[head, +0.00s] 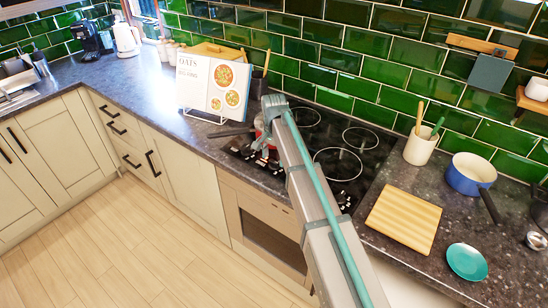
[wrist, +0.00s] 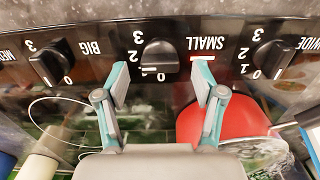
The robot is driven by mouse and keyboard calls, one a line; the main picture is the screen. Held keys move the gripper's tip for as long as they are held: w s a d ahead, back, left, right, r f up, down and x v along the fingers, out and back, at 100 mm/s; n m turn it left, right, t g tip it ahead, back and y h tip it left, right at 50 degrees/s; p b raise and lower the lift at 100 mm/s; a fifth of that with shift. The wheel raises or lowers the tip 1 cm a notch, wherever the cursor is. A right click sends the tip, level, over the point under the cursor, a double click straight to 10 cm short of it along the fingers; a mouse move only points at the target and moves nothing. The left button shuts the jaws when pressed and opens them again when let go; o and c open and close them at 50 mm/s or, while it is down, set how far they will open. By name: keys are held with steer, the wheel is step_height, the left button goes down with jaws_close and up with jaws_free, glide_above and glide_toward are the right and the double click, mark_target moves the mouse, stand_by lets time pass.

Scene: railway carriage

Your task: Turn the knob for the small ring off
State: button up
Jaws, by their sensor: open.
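In the wrist view the black knob (wrist: 160,57) beside the upside-down SMALL label sits on the dark control strip. A number scale lies around it, with a white mark near its lower edge; its exact setting is hard to read. My gripper (wrist: 161,80) is open and empty, its two teal fingers apart and just below the knob in the picture, roughly centred on it. I cannot tell whether they touch it. In the head view my arm reaches over the hob (head: 345,150) to its front left, and my gripper (head: 266,152) is partly hidden there.
Other knobs flank it: one at left (wrist: 48,65) and one at right (wrist: 271,60). A red pan (wrist: 205,120) is close to the right finger. A cookbook (head: 212,85) stands left of the hob; a cutting board (head: 404,219) lies right.

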steer(key=shift+f, duration=0.7)
steer(key=shift+c, duration=0.4)
steer(key=c, duration=1.1)
steer(key=shift+o, duration=0.2)
